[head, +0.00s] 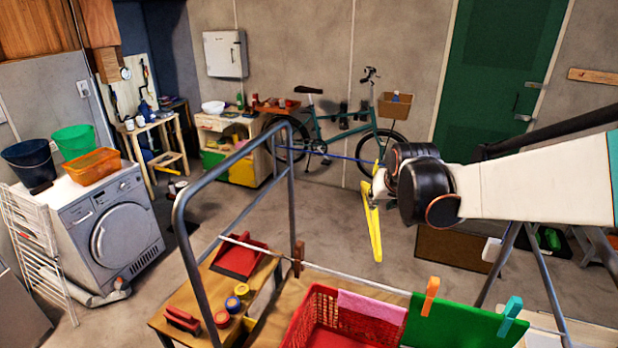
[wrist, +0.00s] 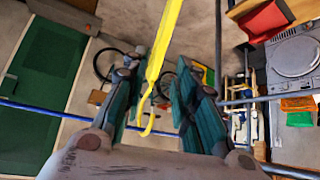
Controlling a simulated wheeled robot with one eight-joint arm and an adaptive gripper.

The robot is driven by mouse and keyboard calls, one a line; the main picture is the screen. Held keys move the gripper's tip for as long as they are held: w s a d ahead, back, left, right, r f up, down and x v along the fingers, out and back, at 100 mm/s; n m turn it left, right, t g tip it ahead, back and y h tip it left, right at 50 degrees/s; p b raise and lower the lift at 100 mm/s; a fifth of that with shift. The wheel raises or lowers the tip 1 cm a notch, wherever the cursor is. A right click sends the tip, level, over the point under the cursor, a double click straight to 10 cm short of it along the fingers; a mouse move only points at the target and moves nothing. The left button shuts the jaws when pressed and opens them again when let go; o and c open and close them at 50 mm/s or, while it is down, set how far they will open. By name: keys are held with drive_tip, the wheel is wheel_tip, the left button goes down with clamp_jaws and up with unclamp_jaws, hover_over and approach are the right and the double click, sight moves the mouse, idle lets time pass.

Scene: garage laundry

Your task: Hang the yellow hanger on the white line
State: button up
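The yellow hanger (head: 373,228) is in the air right of centre in the head view, seen nearly edge-on. In the wrist view the hanger (wrist: 164,45) runs between the fingers, and its curved hook end lies close to a blue line (wrist: 50,111). I cannot tell whether the hook rests on that line. My gripper (head: 378,184) is at the upper part of the hanger. In the wrist view its teal fingers (wrist: 158,75) stand apart around the hanger with a visible gap. The white line (head: 335,272) crosses the front, lower than the gripper.
A green cloth (head: 462,322) with orange (head: 430,296) and teal (head: 510,315) pegs hangs on the white line. A red basket (head: 335,325) stands below it. A grey metal frame (head: 186,235) rises at left. The blue line (head: 325,155) also shows behind. The line's left stretch is bare.

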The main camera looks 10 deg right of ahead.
drive_tip(key=shift+b+x, duration=2.85)
drive_tip(key=shift+x, duration=1.95)
clamp_jaws()
drive_tip(key=shift+r, duration=0.1)
drive_tip(key=shift+r+p, duration=1.5)
drive_tip(key=shift+r, duration=0.75)
